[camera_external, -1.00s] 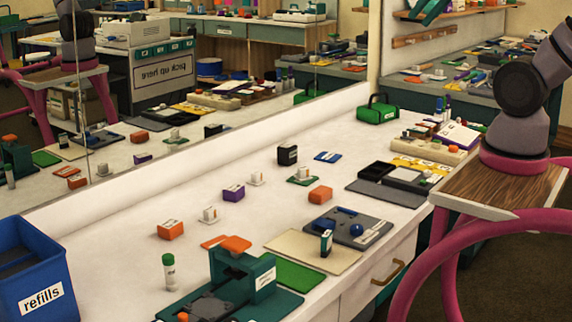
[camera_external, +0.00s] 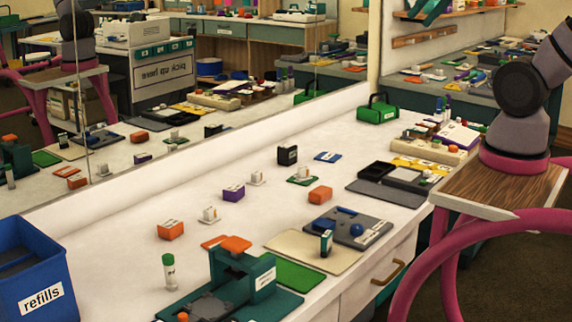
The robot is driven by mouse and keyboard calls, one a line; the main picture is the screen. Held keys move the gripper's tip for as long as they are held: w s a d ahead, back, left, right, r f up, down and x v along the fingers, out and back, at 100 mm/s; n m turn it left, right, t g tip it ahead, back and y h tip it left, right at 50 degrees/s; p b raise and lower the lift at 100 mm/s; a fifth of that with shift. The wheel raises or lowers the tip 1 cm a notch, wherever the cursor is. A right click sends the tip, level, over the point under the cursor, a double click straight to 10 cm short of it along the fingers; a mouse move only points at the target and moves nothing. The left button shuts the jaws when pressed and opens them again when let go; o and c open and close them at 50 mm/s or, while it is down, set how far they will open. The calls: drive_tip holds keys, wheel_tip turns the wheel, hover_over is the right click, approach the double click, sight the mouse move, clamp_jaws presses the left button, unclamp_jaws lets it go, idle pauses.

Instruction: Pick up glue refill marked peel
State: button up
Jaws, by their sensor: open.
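No marking reading "peel" is legible, so I cannot tell which item is the glue refill. Candidates on the white counter (camera_external: 120,235) are small labelled pieces: a white stick with a green cap (camera_external: 169,272) at the front, a white piece (camera_external: 209,215) in the middle, another white piece (camera_external: 257,178) further back, and a dark green and white upright block (camera_external: 326,243) on a beige mat. The blue bin labelled "refills" (camera_external: 40,290) stands at the lower left. My arm rises at the right edge; my gripper is outside the picture.
A green press-like tool (camera_external: 240,270) stands at the front. Orange (camera_external: 171,230), purple (camera_external: 233,193) and black (camera_external: 287,154) boxes are scattered along the counter. A grey tray (camera_external: 350,226) and a green case (camera_external: 377,109) lie further right. A mirror backs the counter.

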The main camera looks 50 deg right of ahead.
drive_tip(key=w+a+f+m+g+y, duration=0.1)
drive_tip(key=w+f+m+g+y, duration=0.15)
drive_tip(key=w, duration=1.15)
drive_tip(key=w+f+m+g+y, duration=0.1)
drive_tip(key=w+f+m+g, duration=0.2)
drive_tip(key=w, duration=1.1)
drive_tip(key=w+d+f+m+y, duration=0.2)
drive_tip(key=w+f+m, duration=0.1)
drive_tip(key=w+f, duration=0.65)
drive_tip(key=w+d+f+m+y, duration=0.1)
drive_tip(key=w+f+m+y, duration=0.2)
drive_tip(key=w+f, duration=0.7)
drive_tip(key=m+y, duration=0.2)
drive_tip(key=m, duration=0.3)
approach(259, 171)
drive_tip(key=shift+a+r+n+t, duration=0.15)
drive_tip(key=shift+r+n+t, duration=0.1)
drive_tip(key=shift+t, duration=0.1)
drive_tip(key=shift+a+f, duration=0.15)
drive_tip(key=shift+f, duration=0.15)
drive_tip(key=x, duration=0.5)
drive_tip(key=shift+w, duration=0.1)
drive_tip(key=x, duration=0.5)
drive_tip(key=shift+s+a+f, duration=0.15)
drive_tip(key=shift+s+f, duration=0.1)
clamp_jaws()
